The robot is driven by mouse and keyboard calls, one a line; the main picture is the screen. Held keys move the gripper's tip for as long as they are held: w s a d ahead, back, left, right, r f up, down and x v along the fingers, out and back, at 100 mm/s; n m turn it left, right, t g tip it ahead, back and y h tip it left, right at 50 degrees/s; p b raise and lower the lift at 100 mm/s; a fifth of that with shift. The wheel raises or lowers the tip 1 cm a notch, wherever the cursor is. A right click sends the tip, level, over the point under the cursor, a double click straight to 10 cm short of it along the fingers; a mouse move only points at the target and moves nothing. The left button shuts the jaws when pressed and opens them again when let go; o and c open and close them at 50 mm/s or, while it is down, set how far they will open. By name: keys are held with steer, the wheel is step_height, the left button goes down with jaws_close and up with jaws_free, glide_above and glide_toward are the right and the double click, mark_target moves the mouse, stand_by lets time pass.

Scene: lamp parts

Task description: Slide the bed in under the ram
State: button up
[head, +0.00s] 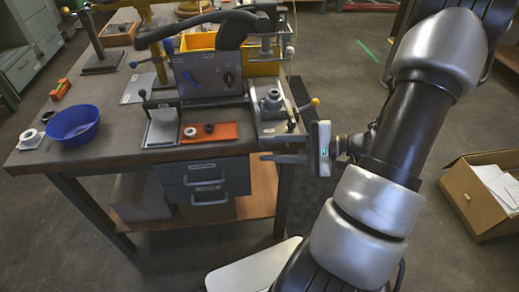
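What looks like the bed is a grey plate (279,127) at the right front of the bench, with a round metal fixture (272,101) on it. It lies in front of an upright metal press-like part (266,46), which I take to be the ram. A lever with a yellow knob (315,102) sticks out at the right of the plate. My gripper (268,157) is in front of the bench's front edge, below and near the plate, with its fingers pointing left. It appears apart from the bed. Its finger gap cannot be made out.
An orange tray (210,133), a blue bowl (73,123) and lever stands share the bench. A cardboard box (487,190) is on the floor at right.

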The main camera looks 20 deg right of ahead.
steer(key=shift+x, duration=1.75)
jaws_close()
